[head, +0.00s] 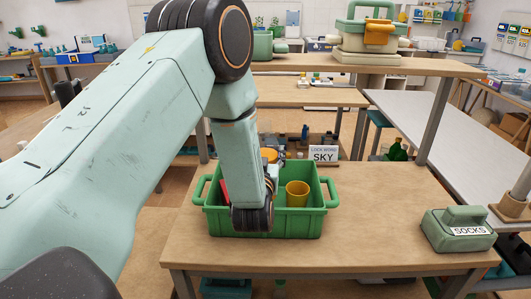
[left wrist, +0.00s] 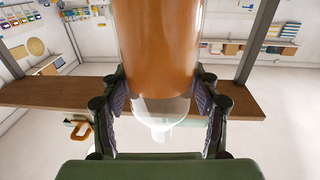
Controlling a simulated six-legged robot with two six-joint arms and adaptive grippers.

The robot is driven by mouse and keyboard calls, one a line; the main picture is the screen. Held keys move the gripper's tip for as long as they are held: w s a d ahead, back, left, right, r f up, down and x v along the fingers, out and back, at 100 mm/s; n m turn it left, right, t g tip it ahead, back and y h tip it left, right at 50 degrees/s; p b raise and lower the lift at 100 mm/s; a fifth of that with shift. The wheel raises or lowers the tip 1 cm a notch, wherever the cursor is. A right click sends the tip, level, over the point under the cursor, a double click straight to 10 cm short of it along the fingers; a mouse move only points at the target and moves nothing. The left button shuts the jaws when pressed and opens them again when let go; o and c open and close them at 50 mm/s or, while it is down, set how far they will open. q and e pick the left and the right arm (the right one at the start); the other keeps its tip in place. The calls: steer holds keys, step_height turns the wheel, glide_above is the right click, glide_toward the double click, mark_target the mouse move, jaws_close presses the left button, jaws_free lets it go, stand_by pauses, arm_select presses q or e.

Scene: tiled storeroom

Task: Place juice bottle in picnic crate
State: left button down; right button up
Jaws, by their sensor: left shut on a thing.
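The juice bottle (left wrist: 158,45), with orange juice and a clear end, is between the fingers of my left gripper (left wrist: 160,105) in the left wrist view. The gripper is shut on it, one dark padded finger on each side. The picnic crate (head: 222,222) is green with side handles and stands on the wooden table in the head view. My left forearm and wrist come down in front of the crate's middle and hide part of it. The left fingers are hidden in the head view. My right gripper is not in view.
A yellow cup (head: 297,193) and a red thing (head: 223,191) are in the crate. A green box labelled SOCKS (head: 458,230) stands at the table's right. The tabletop (head: 380,215) between them is clear. A card reading SKY (head: 324,154) stands behind the crate.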

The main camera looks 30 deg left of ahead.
arm_select(q)
steer(key=c, duration=0.8)
jaws_free()
steer(key=shift+s+f, duration=0.1)
steer(key=o, duration=0.5)
steer(key=shift+c, duration=0.2)
steer(key=shift+r, duration=0.35)
steer(key=p+v, duration=0.1)
steer(key=v, duration=1.1)
steer(key=shift+r, duration=0.25)
